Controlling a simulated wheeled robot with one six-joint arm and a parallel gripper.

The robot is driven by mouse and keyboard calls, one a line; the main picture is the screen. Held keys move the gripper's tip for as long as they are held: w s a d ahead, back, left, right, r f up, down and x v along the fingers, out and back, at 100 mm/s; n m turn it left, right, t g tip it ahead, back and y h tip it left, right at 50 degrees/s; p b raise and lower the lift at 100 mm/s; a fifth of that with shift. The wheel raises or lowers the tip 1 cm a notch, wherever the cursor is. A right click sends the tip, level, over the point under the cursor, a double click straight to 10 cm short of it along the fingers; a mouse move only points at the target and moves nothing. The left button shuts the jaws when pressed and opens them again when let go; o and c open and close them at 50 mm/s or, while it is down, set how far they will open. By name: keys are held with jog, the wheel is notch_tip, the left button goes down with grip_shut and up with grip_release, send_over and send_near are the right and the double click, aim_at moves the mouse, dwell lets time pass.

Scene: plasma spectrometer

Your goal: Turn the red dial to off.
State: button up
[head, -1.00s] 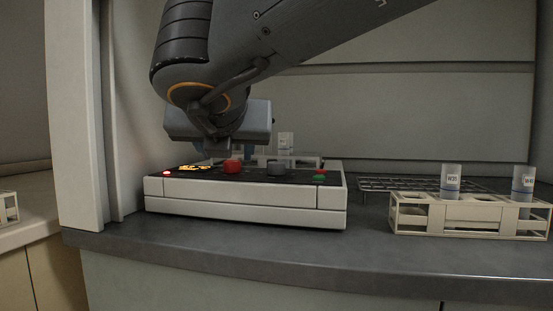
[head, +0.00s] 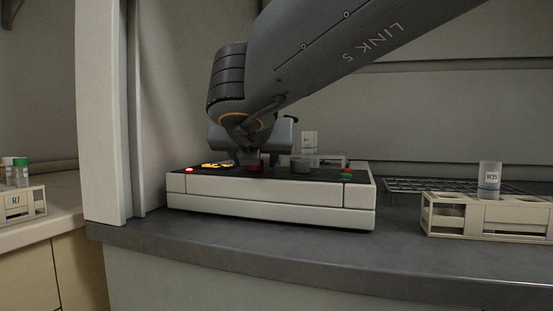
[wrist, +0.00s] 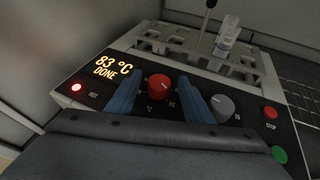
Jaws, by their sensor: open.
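The red dial (wrist: 159,87) is on the dark sloped panel of the white instrument (head: 270,192). In the wrist view it sits between the two blue fingers of my gripper (wrist: 160,92), with gaps on both sides. In the head view my gripper (head: 253,158) is over the panel and partly hides the red dial (head: 255,168). My gripper is open. I cannot tell which mark the dial points to. The display (wrist: 113,67) reads 83 °C DONE, and a red light (wrist: 76,87) glows beside it.
A grey dial (wrist: 221,104) stands just right of the right finger. A red STOP button (wrist: 270,113) and a green button (wrist: 280,154) are further right. A rack with a tube (wrist: 228,30) is behind the panel. Another rack (head: 485,215) stands on the bench at right.

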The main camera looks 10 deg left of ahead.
jog(key=c, duration=1)
jog(key=shift+c, duration=0.2)
